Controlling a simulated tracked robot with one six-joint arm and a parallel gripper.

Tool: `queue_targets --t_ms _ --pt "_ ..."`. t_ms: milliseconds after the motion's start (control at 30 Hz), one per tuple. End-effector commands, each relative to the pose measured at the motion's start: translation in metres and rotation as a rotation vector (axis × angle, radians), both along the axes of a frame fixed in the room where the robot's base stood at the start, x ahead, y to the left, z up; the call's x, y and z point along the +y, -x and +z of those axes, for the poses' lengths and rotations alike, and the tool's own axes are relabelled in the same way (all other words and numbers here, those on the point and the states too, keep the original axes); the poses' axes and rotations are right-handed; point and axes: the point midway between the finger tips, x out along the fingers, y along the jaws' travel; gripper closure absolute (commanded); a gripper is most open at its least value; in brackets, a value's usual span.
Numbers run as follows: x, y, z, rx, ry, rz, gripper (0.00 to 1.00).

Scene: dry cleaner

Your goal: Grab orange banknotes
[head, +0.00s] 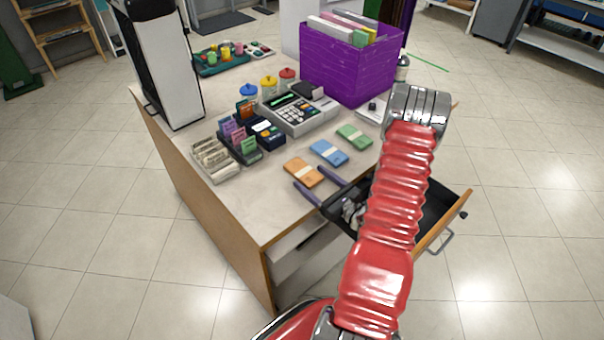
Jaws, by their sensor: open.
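The orange banknotes (302,171) lie as a flat banded stack on the counter near its front edge. My gripper (308,177) has two purple fingers, spread open and empty. In the picture the fingertips overlap the lower right part of the orange stack, one toward each side of it. Whether they touch it or hover above it cannot be told. A blue banded stack (328,152) and a green banded stack (353,137) lie in a row to the upper right of the orange one.
An open drawer (458,215) sticks out below my arm. A purple crate (345,65) is at the back. Bare counter (250,200) lies left of the orange stack.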

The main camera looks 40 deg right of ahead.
Motion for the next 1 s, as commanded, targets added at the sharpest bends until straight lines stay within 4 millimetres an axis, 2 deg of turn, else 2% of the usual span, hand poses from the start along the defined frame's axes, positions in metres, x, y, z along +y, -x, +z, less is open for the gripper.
queue_targets --t_ms 367,1000 --pt "0.0000 0.0003 0.0000 0.000 0.000 0.000 0.28" --pt "0.0000 0.0004 0.0000 0.000 0.000 0.000 0.73"
